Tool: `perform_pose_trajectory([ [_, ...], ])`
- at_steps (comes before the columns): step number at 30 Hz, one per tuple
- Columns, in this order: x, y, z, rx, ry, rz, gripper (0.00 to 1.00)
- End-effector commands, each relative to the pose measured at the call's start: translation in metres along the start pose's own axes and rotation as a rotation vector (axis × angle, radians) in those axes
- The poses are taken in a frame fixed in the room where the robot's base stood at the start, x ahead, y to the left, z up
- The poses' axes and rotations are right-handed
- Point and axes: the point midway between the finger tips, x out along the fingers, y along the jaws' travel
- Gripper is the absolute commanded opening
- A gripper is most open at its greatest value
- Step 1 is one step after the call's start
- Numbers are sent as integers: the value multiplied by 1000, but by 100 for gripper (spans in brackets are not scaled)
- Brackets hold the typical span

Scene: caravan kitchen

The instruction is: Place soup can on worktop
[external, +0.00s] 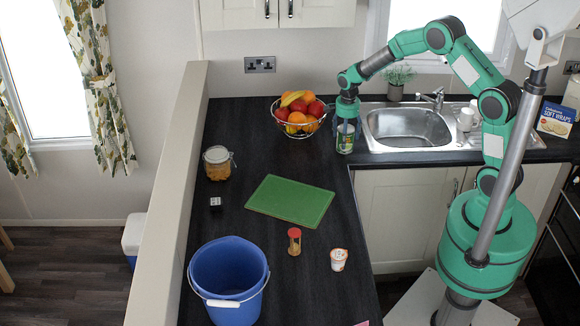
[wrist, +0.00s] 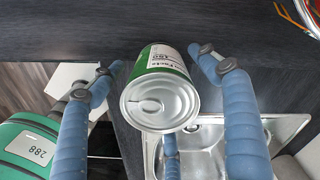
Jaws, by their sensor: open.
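The soup can (external: 345,146), silver with a green and white label, is at the worktop's (external: 240,225) inner corner, just left of the sink. It appears to stand upright on the dark surface; its base contact is not clear. My gripper (external: 347,128) is above and around the can, pointing down. In the wrist view the can (wrist: 160,100) shows its ring-pull lid towards me. The blue fingers of my gripper (wrist: 157,62) are spread on both sides of it, with visible gaps.
A sink (external: 408,127) lies to the right. A fruit bowl (external: 300,130) stands close on the left. A green board (external: 290,201), glass jar (external: 218,162), red-lidded jar (external: 294,241), small cup (external: 339,259) and blue bucket (external: 228,280) occupy the nearer worktop, with bare patches between.

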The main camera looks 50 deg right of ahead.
Motion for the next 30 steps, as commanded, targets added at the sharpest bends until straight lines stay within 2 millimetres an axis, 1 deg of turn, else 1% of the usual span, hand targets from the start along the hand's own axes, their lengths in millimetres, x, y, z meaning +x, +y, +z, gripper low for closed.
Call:
perform_pose_trajectory([
  [1, -10, -1, 0, 0, 0, -2, 76],
  [9, -54, -1, 0, 0, 0, -3, 76],
  [15, -81, 0, 0, 0, 0, 0, 76],
  [21, -95, 0, 0, 0, 0, -1, 76],
  [30, -96, 0, 0, 0, 0, 0, 76],
])
